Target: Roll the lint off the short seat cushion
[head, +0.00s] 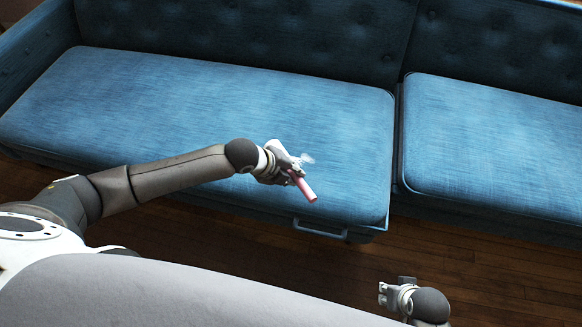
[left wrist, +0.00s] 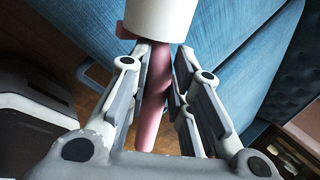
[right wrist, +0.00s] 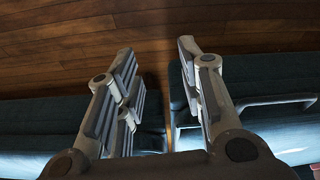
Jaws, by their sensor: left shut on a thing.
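My left gripper (head: 288,166) is shut on the pink handle (left wrist: 156,95) of a lint roller (head: 305,190). The roller's white head (left wrist: 162,18) shows beyond the fingers in the left wrist view. The gripper is over the front right part of the left blue seat cushion (head: 190,105); contact with the cloth cannot be told. A small whitish wisp (head: 307,158) shows beside the gripper; whether it is lint is unclear. The right blue seat cushion (head: 490,130) is cut off by the frame, so its length is hidden. My right gripper (head: 384,293) is open and empty (right wrist: 158,60).
The tufted blue backrest (head: 300,35) runs behind both cushions, with a sofa arm (head: 35,50) at the left. A narrow gap (head: 398,140) separates the cushions. A bar handle (head: 320,230) sticks out at the left section's front. Wooden floor (head: 470,255) is clear in front.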

